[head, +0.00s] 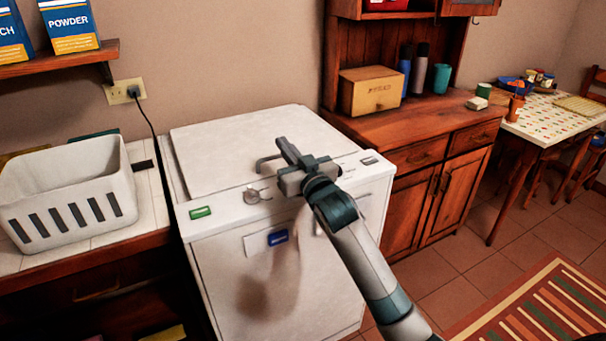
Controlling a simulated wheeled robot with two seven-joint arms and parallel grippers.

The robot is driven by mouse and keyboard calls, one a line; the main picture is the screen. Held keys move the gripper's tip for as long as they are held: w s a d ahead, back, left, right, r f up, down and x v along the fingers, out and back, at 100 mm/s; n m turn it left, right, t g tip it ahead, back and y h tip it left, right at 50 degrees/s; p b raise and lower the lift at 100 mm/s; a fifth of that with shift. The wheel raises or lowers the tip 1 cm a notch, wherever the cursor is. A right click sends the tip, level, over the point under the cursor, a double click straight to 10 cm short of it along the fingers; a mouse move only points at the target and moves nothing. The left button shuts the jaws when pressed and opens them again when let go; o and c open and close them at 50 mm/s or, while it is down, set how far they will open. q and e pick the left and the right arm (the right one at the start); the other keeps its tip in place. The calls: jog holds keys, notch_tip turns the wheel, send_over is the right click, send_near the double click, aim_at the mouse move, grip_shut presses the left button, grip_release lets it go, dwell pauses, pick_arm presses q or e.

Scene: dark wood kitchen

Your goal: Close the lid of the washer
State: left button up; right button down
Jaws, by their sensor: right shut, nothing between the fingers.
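The white washer (285,280) stands against the wall in the middle of the head view. Its lid (245,145) looks flat on top, level with the body. A small grey curved piece shows at the lid's front edge beside my gripper; I cannot tell if it is a handle or part of the gripper. My right gripper (286,155) is shut and empty, over the front edge of the lid and the control panel. It hides part of that edge, and I cannot tell if it touches. A knob (252,196) sits on the panel. My left gripper is not in view.
A white slotted basket (70,190) stands on the tiled counter at left. A power cord (150,125) hangs beside the washer's left side. A wooden cabinet (440,190) stands close on the right. Open tiled floor (425,285) lies at the lower right.

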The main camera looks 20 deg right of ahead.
jog(key=s+f, duration=0.1)
jog(key=s, duration=0.1)
jog(key=s+f+b, duration=0.1)
jog(key=s, duration=0.2)
jog(key=s+f, duration=0.1)
jog(key=s, duration=0.2)
jog(key=shift+s+d, duration=0.15)
jog(key=shift+s, duration=0.55)
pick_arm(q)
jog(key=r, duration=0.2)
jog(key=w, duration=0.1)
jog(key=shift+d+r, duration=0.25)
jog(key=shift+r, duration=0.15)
